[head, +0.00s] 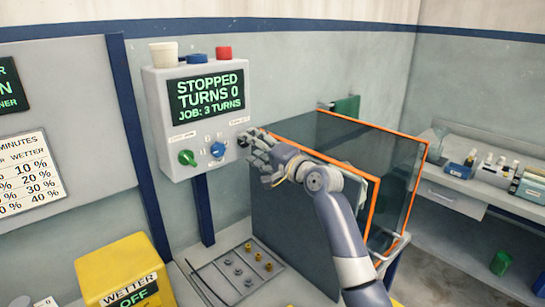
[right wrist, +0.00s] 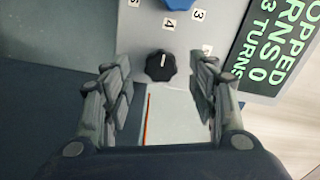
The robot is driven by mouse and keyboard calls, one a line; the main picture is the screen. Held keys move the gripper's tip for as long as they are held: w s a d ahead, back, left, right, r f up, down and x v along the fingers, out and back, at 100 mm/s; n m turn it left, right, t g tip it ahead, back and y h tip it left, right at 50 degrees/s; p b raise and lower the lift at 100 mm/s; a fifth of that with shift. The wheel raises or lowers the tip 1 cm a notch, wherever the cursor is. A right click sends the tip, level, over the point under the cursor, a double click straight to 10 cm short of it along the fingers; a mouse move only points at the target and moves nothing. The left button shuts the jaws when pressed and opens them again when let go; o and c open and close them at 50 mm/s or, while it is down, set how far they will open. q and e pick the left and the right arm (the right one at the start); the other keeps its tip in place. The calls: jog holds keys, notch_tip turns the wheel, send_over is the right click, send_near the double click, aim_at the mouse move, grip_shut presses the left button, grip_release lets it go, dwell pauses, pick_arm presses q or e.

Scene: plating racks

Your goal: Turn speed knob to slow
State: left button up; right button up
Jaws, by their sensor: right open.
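A grey control box (head: 160,110) on a blue post carries a row of knobs. A green knob (head: 187,158) is at its left and a blue knob (head: 217,149) is in the middle. A black knob (right wrist: 160,66) with a white pointer mark shows in the right wrist view, ahead of and between the fingers. My right gripper (head: 256,149) is open at the box's right edge and hides most of that knob in the head view. The small labels above the knobs are too blurred to read. My left gripper is not in view.
The box's screen (head: 206,93) reads STOPPED, TURNS 0, JOB: 3 TURNS. An orange-edged clear guard (head: 345,140) stands right of the box, beside my right arm. A yellow box (head: 120,270) marked WETTER OFF is at the lower left. A tray (head: 238,270) of small parts lies below.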

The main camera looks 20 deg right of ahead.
jog(key=v, duration=0.9)
jog(key=shift+s, duration=0.2)
